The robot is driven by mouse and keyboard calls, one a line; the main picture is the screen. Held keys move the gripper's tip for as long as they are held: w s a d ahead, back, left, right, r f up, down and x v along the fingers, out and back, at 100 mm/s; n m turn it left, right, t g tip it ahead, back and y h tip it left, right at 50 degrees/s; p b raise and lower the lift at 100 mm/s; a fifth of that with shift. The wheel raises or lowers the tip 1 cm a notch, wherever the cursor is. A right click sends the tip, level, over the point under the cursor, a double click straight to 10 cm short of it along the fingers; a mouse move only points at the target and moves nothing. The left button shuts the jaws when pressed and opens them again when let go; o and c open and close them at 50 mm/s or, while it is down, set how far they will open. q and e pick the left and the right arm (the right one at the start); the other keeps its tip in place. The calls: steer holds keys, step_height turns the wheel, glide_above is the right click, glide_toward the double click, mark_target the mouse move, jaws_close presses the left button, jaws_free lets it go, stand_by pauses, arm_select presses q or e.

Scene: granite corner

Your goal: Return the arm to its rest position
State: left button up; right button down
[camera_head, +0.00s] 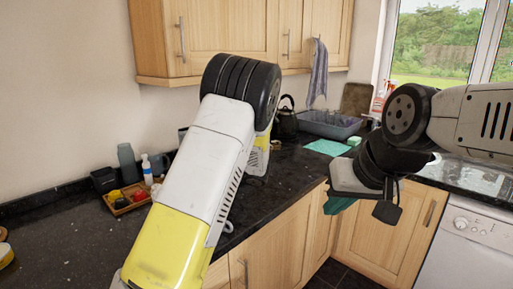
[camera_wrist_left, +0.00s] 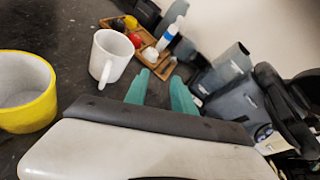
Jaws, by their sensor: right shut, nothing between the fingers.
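My left arm (camera_head: 205,165), white and yellow with a black elbow, rises across the middle of the head view. It hides its own gripper there. In the left wrist view the teal fingers of my left gripper (camera_wrist_left: 160,94) stand apart with nothing between them, over the dark counter. My right arm comes in from the right edge in the head view. My right gripper (camera_head: 338,205) hangs in front of the counter edge, with its teal fingers together and empty.
A white mug (camera_wrist_left: 113,56) and a yellow mug (camera_wrist_left: 50,88) stand near the left gripper. A wooden tray (camera_head: 114,204) with fruit and a bottle (camera_head: 147,170) is by the wall. A kettle (camera_head: 286,122) and grey basin (camera_head: 331,127) are farther back. Wooden cabinets (camera_head: 222,38) hang above.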

arm_select(q)
steer(key=s+a+r+n+g+h, duration=0.1)
steer(key=s+r+n+g+h, duration=0.15)
steer(key=s+n, duration=0.4)
steer(key=s+a+r+n+g+h, duration=0.1)
steer(key=s+a+n+g+h, duration=0.2)
steer(key=s, duration=0.7)
steer(key=s+d+r+n+t+h, duration=0.2)
steer(key=s+d+r+n+h, duration=0.2)
steer(key=s, duration=0.4)
steer(key=s+d+r+n+t+h, duration=0.3)
steer(key=s+d+r+n+h, duration=0.2)
steer(key=s+d, duration=0.2)
steer(key=shift+s, duration=1)
